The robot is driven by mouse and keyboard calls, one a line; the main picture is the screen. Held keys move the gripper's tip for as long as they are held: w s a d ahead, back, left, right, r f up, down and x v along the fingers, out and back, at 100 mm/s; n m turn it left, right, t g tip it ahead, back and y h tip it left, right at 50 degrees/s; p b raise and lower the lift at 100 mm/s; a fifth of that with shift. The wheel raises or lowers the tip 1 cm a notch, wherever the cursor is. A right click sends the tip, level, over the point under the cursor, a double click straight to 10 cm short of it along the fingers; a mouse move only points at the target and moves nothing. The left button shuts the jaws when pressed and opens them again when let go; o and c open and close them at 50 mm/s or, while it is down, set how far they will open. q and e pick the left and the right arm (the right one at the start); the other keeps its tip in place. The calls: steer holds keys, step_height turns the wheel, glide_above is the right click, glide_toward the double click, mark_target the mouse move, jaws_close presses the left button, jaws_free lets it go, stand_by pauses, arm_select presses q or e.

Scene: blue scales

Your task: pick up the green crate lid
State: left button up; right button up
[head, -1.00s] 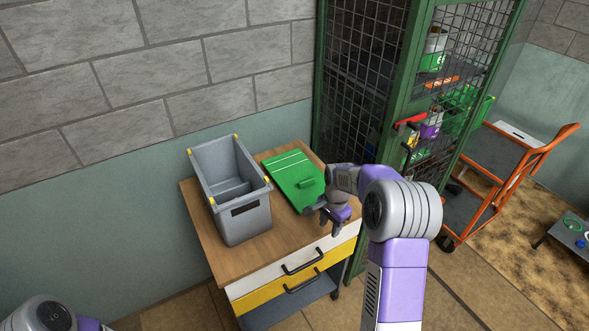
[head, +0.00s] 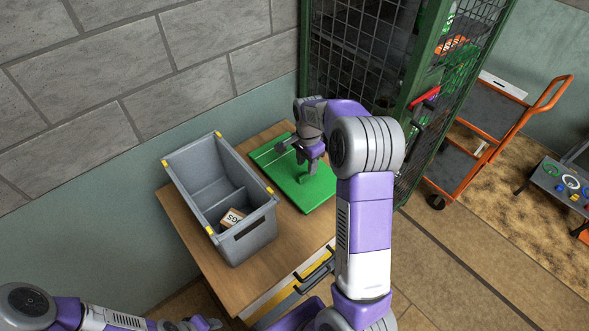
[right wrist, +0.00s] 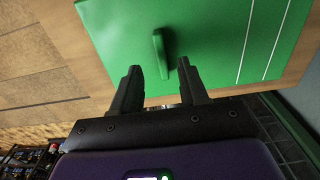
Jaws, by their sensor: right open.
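The green crate lid (head: 318,192) lies flat on the wooden top of a drawer cart, to the right of the grey crate. My right gripper (head: 298,160) is over the lid in the head view and hides part of it, including most of its handle. In the right wrist view the lid (right wrist: 207,35) fills the upper middle, with its raised green handle (right wrist: 160,53) lying between and just beyond my open, empty fingers (right wrist: 160,82). I cannot tell whether they touch the lid. My left gripper (head: 195,324) is at the bottom edge, its fingers unclear.
The grey crate (head: 180,195) with yellow corners holds a small cardboard box (head: 232,218). The cart top (head: 205,258) is bare in front of the crate. A green mesh cage (head: 355,60) stands close behind the lid. An orange trolley (head: 515,125) is at the right.

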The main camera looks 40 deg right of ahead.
mark_target(296, 168)
steer(key=f, duration=0.4)
steer(key=shift+w+d+f+b, duration=0.1)
steer(key=shift+d+f+b, duration=0.2)
steer(key=shift+f+b, duration=0.1)
steer(key=shift+c, duration=0.4)
jaws_close()
steer(key=shift+r, duration=0.1)
stand_by(0.5)
